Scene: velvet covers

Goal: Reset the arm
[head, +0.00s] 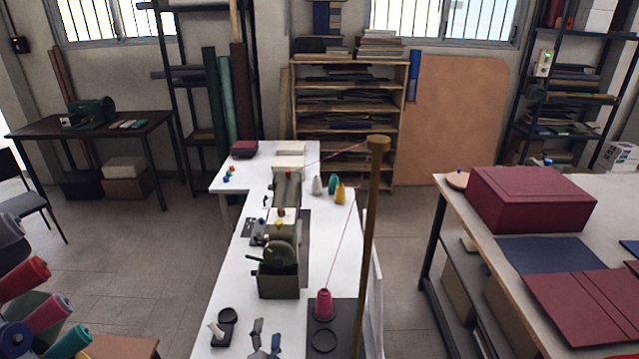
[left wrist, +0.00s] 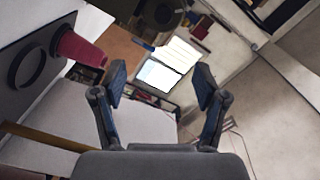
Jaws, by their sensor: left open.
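My left gripper (head: 266,340) is at the bottom of the head view, over the near end of the white table (head: 228,290). In the left wrist view its two fingers (left wrist: 160,85) are spread apart with nothing between them. A red thread cone (head: 324,305) stands on a dark plate to the right of the gripper in the head view; it also shows at the upper left of the left wrist view (left wrist: 80,47). The gripper is apart from the cone. My right gripper is not in either view.
A sewing machine (head: 280,262) stands mid-table, with a tall wooden post (head: 368,230) to its right. A small dark stand (head: 222,327) is left of my gripper. A second table (head: 466,212) with a burgundy box (head: 530,198) is at the right. Colored spools (head: 45,312) are at lower left.

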